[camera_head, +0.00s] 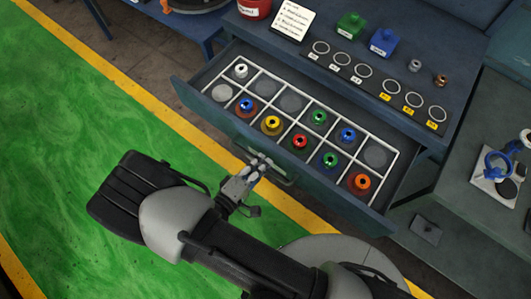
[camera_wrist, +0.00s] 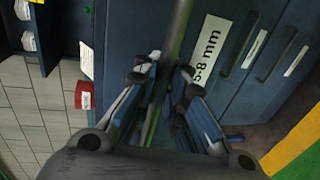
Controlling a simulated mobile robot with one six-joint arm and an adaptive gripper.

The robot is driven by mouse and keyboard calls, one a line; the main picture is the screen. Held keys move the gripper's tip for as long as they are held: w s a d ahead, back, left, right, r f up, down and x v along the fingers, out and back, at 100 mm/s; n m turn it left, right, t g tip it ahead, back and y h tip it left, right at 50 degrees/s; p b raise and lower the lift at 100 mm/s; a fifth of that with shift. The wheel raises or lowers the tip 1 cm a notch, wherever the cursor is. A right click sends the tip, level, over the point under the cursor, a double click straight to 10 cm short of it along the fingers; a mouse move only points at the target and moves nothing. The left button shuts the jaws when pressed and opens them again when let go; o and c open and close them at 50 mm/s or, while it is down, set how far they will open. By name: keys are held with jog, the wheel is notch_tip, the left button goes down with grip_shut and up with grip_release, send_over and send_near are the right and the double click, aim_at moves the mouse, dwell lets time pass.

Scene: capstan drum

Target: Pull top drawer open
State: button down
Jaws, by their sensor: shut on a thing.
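The top drawer (camera_head: 305,196) of the blue cabinet is pulled out and shows a white-edged grid of compartments. Colored ring-like parts, among them a yellow one (camera_head: 271,125), a red one (camera_head: 300,141) and an orange one (camera_head: 362,182), sit in several of them. My gripper (camera_head: 258,167) is at the drawer's front face, shut on its bar handle (camera_head: 285,178). In the wrist view my gripper's fingers (camera_wrist: 168,85) close around the handle bar, which runs between them.
The countertop above the drawer holds a row of ring outlines (camera_head: 363,70), a green block (camera_head: 350,25), a blue block (camera_head: 384,41), a white card (camera_head: 293,19) and a red can (camera_head: 254,8). A grey bench (camera_head: 470,170) stands at the right. Green floor (camera_head: 70,120) lies open at the left.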

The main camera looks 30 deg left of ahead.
jog(key=shift+r, duration=0.1)
jog(key=c, duration=1.7)
grip_release()
jog(key=shift+o, duration=0.2)
jog(key=shift+s, duration=0.15)
jog(key=v, duration=1.2)
